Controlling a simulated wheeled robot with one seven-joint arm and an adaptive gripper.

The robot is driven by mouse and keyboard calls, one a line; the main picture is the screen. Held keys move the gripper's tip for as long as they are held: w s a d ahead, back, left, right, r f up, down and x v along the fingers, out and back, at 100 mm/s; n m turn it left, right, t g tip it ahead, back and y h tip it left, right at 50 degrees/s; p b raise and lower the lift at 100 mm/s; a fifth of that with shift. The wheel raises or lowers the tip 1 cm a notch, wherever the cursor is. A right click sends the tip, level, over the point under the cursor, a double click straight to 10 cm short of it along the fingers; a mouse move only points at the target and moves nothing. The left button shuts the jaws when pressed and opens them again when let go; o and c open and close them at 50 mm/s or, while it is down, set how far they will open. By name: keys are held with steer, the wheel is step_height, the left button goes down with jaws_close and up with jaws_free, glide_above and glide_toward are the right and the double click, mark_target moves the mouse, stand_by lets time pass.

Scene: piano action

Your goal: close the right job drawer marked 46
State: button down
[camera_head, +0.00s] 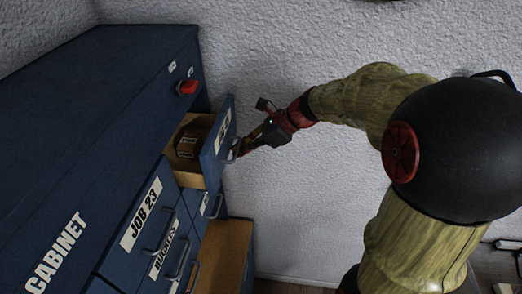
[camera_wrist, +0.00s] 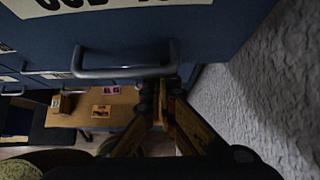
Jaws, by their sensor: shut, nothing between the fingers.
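The right job drawer (camera_head: 212,150) stands pulled out at the upper right of the blue cabinet (camera_head: 120,80). The label on its front is too oblique to read in the head view and cut off in the wrist view. Brown items (camera_head: 188,146) lie inside it. Its grey bar handle (camera_wrist: 125,70) crosses the upper part of the wrist view, on the blue front (camera_wrist: 130,25). My gripper (camera_head: 240,149) is shut and empty in front of the drawer, close to the handle. In the wrist view its fingertips (camera_wrist: 161,86) are by the handle's right end; I cannot tell whether they touch.
The drawer marked JOB 23 (camera_head: 142,214) is shut, left of the open one. A wooden surface (camera_head: 226,245) juts out below; it also shows in the wrist view (camera_wrist: 125,103), with small cards on it. A white rough wall (camera_head: 290,210) stands close on the right.

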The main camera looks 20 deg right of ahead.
steer(key=w+a, duration=0.1)
steer(key=a, duration=0.1)
steer(key=w+a, duration=0.2)
steer(key=a, duration=0.1)
steer(key=w+a+p, duration=0.1)
steer(key=a, duration=0.1)
steer(key=shift+w+a, duration=0.35)
steer(key=shift+a, duration=0.05)
